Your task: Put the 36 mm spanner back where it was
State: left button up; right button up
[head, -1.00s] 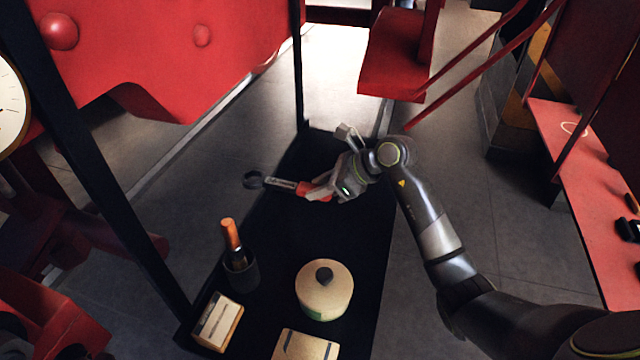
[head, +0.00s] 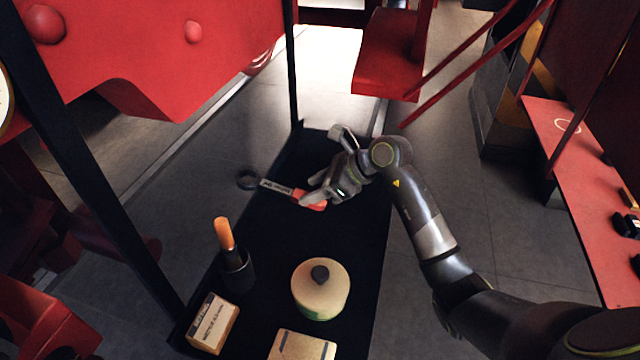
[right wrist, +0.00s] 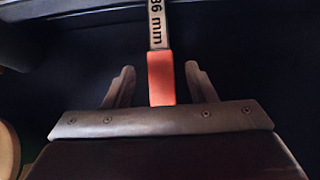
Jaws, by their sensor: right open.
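The 36 mm spanner (head: 275,187) lies across the far part of the black shelf (head: 285,235), its dark ring end sticking out past the shelf's left edge. Its red handle points right, toward my right gripper (head: 318,190). In the right wrist view the spanner's orange-red handle (right wrist: 161,78) sits between the two spread fingers of my right gripper (right wrist: 160,72), with a gap on each side. The "36 mm" marking shows above it. My right gripper is open around the handle. My left gripper is not in view.
On the near part of the shelf stand an orange-handled tool in a dark cup (head: 238,270), a round cream tin with a dark knob (head: 320,295), a labelled box (head: 213,323) and a tan block (head: 302,347). A black post (head: 95,170) rises at the left. A red bench (head: 575,165) is at right.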

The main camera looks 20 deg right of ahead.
jog(key=shift+r+p, duration=0.55)
jog(key=b+v, duration=0.2)
jog(key=v, duration=1)
jog(key=shift+f, duration=0.15)
